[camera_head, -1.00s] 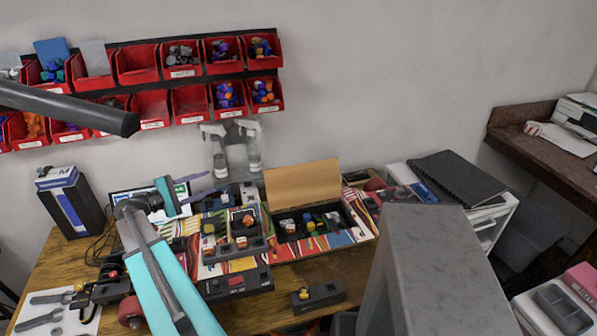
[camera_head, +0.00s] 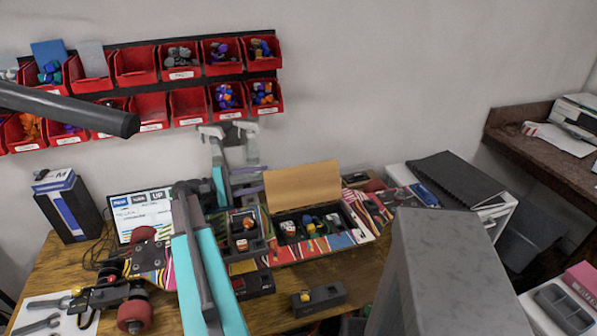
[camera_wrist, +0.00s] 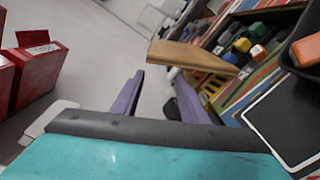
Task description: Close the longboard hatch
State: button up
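The longboard hatch lid (camera_head: 303,185) is a tan wooden panel standing raised at the back edge of the open compartment (camera_head: 345,211) in the striped longboard. Small coloured parts lie inside the compartment. In the wrist view, the lid (camera_wrist: 195,56) appears edge-on, ahead and to the right of my gripper. My gripper (camera_wrist: 159,80) shows two purple fingers spread apart with nothing between them. It does not touch the lid.
A black parts tray (camera_head: 240,249) sits left of the compartment. A small dark block (camera_head: 319,299) lies in front. A grey box-like surface (camera_head: 455,270) fills the lower right. Red bins (camera_head: 188,106) hang above.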

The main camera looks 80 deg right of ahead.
aim_at(299, 171)
jog(key=p+x, duration=0.3)
jog(key=x, duration=0.9)
jog(key=shift+p, duration=0.35)
jog(key=shift+x, duration=0.8)
jog(key=shift+f, duration=0.1)
jog(key=shift+c, duration=0.5)
